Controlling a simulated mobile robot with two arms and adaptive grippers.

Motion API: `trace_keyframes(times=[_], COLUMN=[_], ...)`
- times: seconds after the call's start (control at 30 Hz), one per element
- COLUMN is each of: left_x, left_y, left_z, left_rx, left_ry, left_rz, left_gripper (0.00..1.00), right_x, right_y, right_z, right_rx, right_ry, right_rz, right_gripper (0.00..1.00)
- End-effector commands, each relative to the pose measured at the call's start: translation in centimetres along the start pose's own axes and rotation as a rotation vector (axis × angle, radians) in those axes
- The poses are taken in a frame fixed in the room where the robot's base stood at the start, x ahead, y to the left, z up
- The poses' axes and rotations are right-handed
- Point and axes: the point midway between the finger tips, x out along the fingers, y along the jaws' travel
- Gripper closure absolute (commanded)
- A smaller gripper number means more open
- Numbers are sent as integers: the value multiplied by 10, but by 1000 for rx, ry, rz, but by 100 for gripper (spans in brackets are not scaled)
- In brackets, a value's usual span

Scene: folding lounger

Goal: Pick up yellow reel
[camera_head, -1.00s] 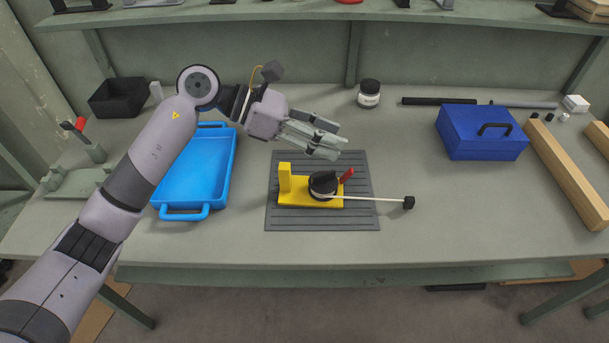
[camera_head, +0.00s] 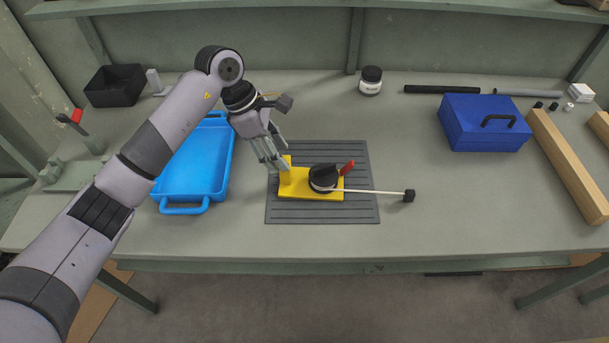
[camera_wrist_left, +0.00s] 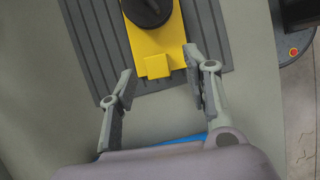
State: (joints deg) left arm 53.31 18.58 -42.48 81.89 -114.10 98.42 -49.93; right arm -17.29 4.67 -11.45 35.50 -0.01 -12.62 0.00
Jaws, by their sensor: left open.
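The yellow reel (camera_head: 298,187) lies on a dark grey ribbed mat (camera_head: 350,212). It has a yellow base with an upright yellow block at its left end, a black round drum, a red lever and a pale rod ending in a black cube at right. My left gripper (camera_head: 277,166) is open beside the upright block at the reel's left end. In the left wrist view the open fingers (camera_wrist_left: 160,82) point toward the reel (camera_wrist_left: 158,50), with the yellow block just ahead, between their tips. The gripper holds nothing. My right gripper is not in view.
A blue tray (camera_head: 186,208) stands left of the mat, under my left arm. A blue toolbox (camera_head: 470,133) and wooden beam (camera_head: 565,165) are at right. A black box (camera_head: 116,88) and a jar (camera_head: 370,81) stand at the back.

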Motion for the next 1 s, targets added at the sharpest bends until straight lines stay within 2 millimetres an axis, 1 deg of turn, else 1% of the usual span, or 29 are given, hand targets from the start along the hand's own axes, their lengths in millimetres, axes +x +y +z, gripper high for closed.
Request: trace_keyframes(times=[0.1, 0.27, 0.4, 0.5, 0.6, 0.87, 1.0], left_x=[11, 20, 41, 56, 64, 66, 66], left_y=[0, 0, 2, 2, 3, 3, 3], left_z=[0, 1, 0, -1, -2, -2, -2], left_rx=[0, -1, -3, -2, 0, 0, 0], left_ry=[0, -2, -3, -2, -1, 0, 0], left_rz=[-1, -2, -5, -3, 0, 1, 1], left_gripper=[55, 55, 55, 55, 55, 56, 65], right_x=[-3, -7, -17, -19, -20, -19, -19], right_y=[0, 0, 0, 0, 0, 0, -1], right_z=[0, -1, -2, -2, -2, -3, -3], right_rx=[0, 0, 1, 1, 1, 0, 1], right_ry=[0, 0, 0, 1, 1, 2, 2], right_rz=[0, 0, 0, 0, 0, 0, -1], right_gripper=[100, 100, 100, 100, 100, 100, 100])
